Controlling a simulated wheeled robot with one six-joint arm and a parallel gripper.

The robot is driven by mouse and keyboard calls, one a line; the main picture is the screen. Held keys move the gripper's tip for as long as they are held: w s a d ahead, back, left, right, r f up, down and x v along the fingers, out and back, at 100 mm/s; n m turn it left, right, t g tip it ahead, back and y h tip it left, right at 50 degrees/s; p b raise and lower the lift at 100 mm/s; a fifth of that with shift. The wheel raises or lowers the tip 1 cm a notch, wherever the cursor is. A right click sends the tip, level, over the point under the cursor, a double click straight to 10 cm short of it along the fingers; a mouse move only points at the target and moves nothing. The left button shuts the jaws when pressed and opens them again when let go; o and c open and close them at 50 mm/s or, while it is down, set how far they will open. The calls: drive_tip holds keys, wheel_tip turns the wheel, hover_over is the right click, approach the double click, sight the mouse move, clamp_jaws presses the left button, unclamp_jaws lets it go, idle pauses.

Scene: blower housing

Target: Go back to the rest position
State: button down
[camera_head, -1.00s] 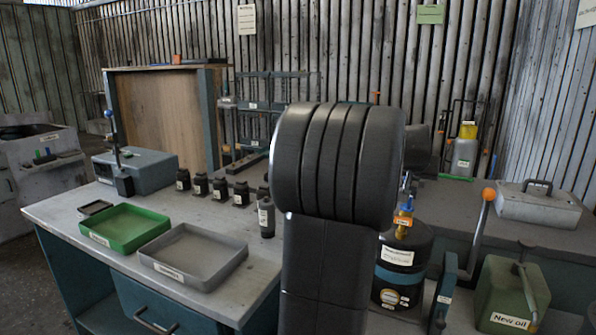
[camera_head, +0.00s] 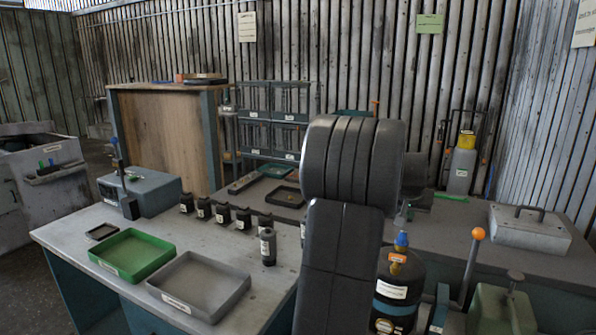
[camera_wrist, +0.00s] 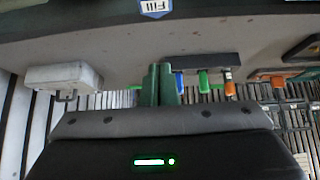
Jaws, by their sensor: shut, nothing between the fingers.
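My gripper (camera_wrist: 162,85) shows in the wrist view as two dark green fingers close together, beyond its dark body with a lit green strip. The fingers are shut and hold nothing. The wrist view is upside down, with the bench surface above the fingers. In the head view my black arm rises in the middle of the picture, and its bulky joint hides part of the bench. I cannot make out the gripper there.
A green tray (camera_head: 131,255), a grey tray (camera_head: 199,287) and several small black bottles stand on the left bench. Right of my arm are a black canister (camera_head: 396,293), an orange-knobbed lever (camera_head: 471,265), a green can (camera_head: 503,310) and a grey handled box (camera_head: 530,229). A rack (camera_head: 275,116) stands behind.

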drive_tip(key=shift+a+r+g+y+p, duration=0.1)
drive_tip(key=shift+g+y+p, duration=0.35)
drive_tip(key=shift+p, duration=1.55)
drive_tip(key=shift+s+a+f+g+p, duration=0.15)
drive_tip(key=shift+f+g+p, duration=0.25)
drive_tip(key=shift+p, duration=0.4)
drive_tip(key=b, duration=0.3)
drive_tip(key=shift+f+t, duration=0.1)
drive_tip(key=shift+t, duration=0.25)
drive_tip(key=b, duration=0.2)
drive_tip(key=t+h+b, duration=0.1)
drive_tip(key=b, duration=0.1)
drive_tip(key=shift+d+b, duration=0.25)
drive_tip(key=shift+b, duration=0.05)
drive_tip(key=t+b, duration=0.1)
drive_tip(key=b, duration=0.3)
drive_tip(key=shift+r+h, duration=0.35)
drive_tip(key=shift+r, duration=0.05)
